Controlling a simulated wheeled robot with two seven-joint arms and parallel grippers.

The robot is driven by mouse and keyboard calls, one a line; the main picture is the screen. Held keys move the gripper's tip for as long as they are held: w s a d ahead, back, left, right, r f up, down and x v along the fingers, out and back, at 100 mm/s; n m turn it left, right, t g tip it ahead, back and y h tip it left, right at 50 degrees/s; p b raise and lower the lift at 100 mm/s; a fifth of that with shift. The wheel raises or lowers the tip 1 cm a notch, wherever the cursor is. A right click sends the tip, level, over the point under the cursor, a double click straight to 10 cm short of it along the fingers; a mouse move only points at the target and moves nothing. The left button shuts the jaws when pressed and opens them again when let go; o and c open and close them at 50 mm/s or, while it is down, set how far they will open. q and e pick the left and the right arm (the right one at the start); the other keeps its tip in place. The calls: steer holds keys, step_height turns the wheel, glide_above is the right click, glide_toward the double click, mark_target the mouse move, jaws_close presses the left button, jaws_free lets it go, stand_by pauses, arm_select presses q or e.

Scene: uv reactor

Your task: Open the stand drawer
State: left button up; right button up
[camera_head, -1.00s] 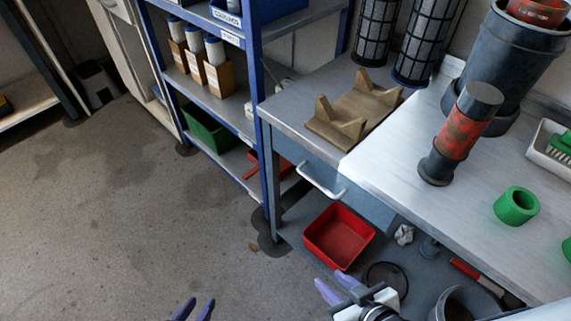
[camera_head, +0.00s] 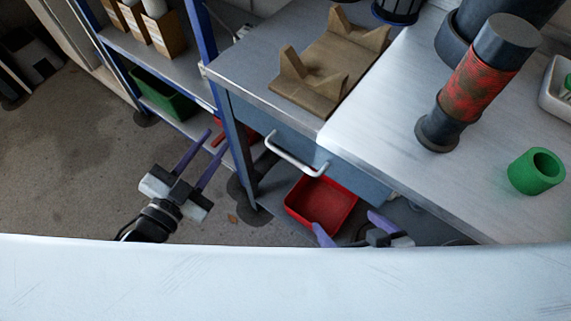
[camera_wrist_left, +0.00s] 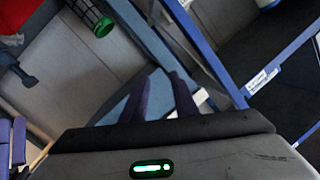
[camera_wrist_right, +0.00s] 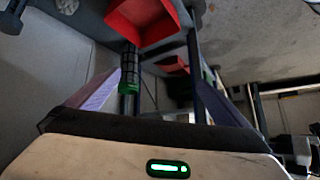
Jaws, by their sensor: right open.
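The stand drawer (camera_head: 352,186) is a blue-grey front under the workbench, with a white bar handle (camera_head: 297,157). It looks shut. My left gripper (camera_head: 217,141) is open and empty, left of the handle and apart from it, its purple fingers pointing up-right towards the bench's left leg. Its fingers (camera_wrist_left: 160,85) also show apart in the left wrist view, with a pale piece beside the right finger that may be the handle. My right gripper (camera_head: 344,219) is open and empty, low in front of the red bin; its fingers are spread in the right wrist view (camera_wrist_right: 155,85).
A red bin (camera_head: 328,213) sits under the drawer. On the bench stand a wooden cradle (camera_head: 325,75), a red and black cylinder (camera_head: 475,85) and a green ring (camera_head: 535,172). A blue-framed shelf (camera_head: 205,40) stands close at left. Open floor (camera_head: 60,170) lies further left.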

arm_select(q)
steer(key=s+d+r+m+g+h+b, duration=0.1)
steer(key=s+d+m+g+h+b, duration=0.2)
steer(key=m, duration=0.5)
steer(key=s+m+g+h+b, duration=0.1)
steer(key=m+g+h+b, duration=0.1)
steer(key=m+g+h, duration=0.5)
steer(key=s+d+r+m+g+h+b, duration=0.1)
steer(key=s+d+m+g+h+b, duration=0.15)
steer(key=m, duration=0.75)
steer(key=w+d+r, duration=0.1)
steer(key=w+d, duration=0.1)
steer(key=d, duration=0.7)
steer(key=shift+r+b, duration=0.3)
steer(key=shift+r, duration=0.05)
arm_select(e)
step_height(320, 180, down, 6)
steer(key=a+y, duration=0.1)
steer(key=a, duration=0.1)
steer(key=shift+w+g, duration=0.35)
steer(key=shift+g, duration=0.05)
steer(key=shift+a+r, duration=0.1)
arm_select(q)
jaws_close()
